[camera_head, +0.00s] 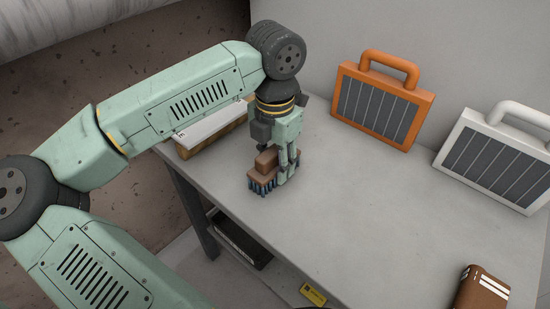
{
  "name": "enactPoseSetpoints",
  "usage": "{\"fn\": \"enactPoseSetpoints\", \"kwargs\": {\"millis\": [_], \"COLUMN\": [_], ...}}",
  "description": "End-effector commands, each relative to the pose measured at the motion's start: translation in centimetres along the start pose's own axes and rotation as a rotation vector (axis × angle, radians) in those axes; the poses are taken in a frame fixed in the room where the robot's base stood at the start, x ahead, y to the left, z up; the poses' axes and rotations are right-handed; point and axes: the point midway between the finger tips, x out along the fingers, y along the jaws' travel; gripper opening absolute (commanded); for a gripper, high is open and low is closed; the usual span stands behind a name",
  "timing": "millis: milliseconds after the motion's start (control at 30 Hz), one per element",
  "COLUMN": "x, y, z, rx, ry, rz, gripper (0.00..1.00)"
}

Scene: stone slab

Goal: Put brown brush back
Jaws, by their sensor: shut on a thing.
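The brown brush (265,174) has a brown block body with dark blue bristles pointing down. It is upright near the left part of the grey table, at or just above its top; I cannot tell whether the bristles touch. My gripper (279,168) points down and is shut on the brush. The fingers hide part of the brush's right side.
An orange case (384,104) and a white case (497,157) stand at the back of the grey table (350,220). A brown box-like item (481,290) lies at the front right. A white-topped object (212,126) is behind my arm. The table's middle is clear.

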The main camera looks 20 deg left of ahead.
Motion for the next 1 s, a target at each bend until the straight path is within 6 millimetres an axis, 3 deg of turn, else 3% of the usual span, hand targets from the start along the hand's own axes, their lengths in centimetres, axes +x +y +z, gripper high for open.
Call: {"fn": "enactPoseSetpoints", "kwargs": {"millis": [267, 300, 567, 1000], "x": [0.44, 0.34, 0.27, -0.41], "y": [0.00, 0.00, -0.01, 0.02], "z": [0.00, 0.00, 0.00, 0.02], "rx": [-0.001, -0.001, -0.001, -0.001], "ry": [0.000, 0.000, 0.000, -0.001], "rz": [0.000, 0.000, 0.000, 0.001], "gripper": [0.11, 0.38, 0.56, 0.57]}}
